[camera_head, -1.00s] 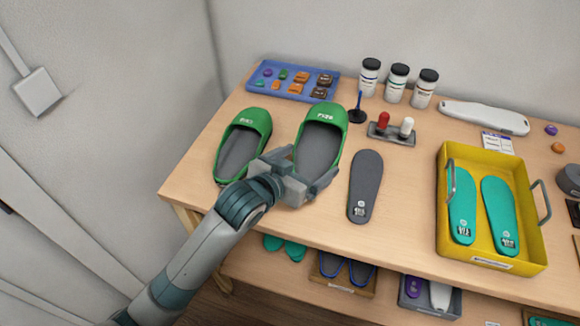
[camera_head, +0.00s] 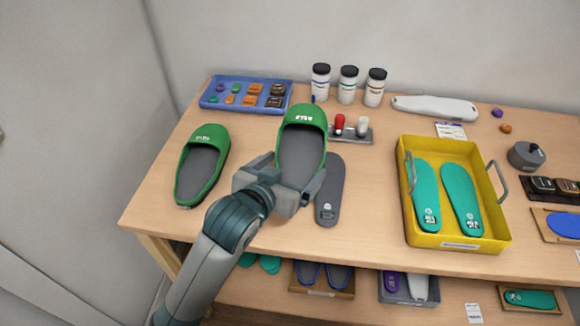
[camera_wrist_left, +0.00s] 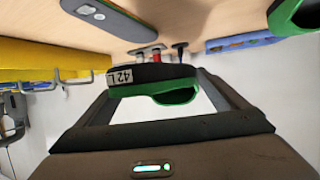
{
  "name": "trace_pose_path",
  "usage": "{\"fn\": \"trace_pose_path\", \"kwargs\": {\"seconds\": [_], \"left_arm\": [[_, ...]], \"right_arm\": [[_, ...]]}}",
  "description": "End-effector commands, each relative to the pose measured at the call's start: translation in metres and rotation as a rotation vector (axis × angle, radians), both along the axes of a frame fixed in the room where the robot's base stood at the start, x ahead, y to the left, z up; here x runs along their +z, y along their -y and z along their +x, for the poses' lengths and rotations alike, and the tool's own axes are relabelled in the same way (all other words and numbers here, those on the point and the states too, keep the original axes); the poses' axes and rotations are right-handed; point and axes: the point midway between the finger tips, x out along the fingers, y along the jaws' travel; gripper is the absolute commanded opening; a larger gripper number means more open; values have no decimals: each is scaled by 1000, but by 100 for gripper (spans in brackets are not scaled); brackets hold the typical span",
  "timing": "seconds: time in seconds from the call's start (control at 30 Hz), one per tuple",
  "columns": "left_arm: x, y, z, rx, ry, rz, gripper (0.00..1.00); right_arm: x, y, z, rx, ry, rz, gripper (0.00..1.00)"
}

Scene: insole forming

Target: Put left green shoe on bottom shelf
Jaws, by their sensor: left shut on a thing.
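My left gripper (camera_head: 278,190) is shut on the heel end of a green shoe (camera_head: 301,120) with a grey insole, its toe pointing away from me. In the left wrist view the shoe (camera_wrist_left: 177,97) sits between the fingers, its heel label reading "42 L". It appears lifted off the table and covers part of a loose grey insole. The other green shoe (camera_head: 208,135) stands on the table to the left. The bottom shelf (camera_head: 252,302) shows under the table's front edge. My right gripper is not in view.
The table (camera_head: 375,215) holds a blue tray (camera_head: 209,102), several jars, a yellow tray (camera_head: 463,243) with teal insoles, and a grey insole (camera_head: 328,195). On the shelf are teal items (camera_head: 269,265), a wooden tray (camera_head: 321,292) and a grey bin (camera_head: 408,300).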

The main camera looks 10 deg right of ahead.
Motion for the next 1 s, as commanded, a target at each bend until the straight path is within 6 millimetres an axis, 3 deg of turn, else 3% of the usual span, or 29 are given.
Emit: {"fn": "trace_pose_path", "kwargs": {"seconds": [0.17,0.37,0.57,0.7,0.9,1.0], "left_arm": [[6,-5,4,10,3,-1,63],[34,-34,21,72,5,-2,63],[89,-95,48,201,7,-4,63],[137,-152,63,318,9,-4,63],[196,-229,68,478,7,-4,63],[216,-259,66,540,6,-3,62]], "right_arm": [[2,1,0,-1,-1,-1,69],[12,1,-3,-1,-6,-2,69],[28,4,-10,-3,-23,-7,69],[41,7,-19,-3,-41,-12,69],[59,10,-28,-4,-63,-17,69],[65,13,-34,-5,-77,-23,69]]}}
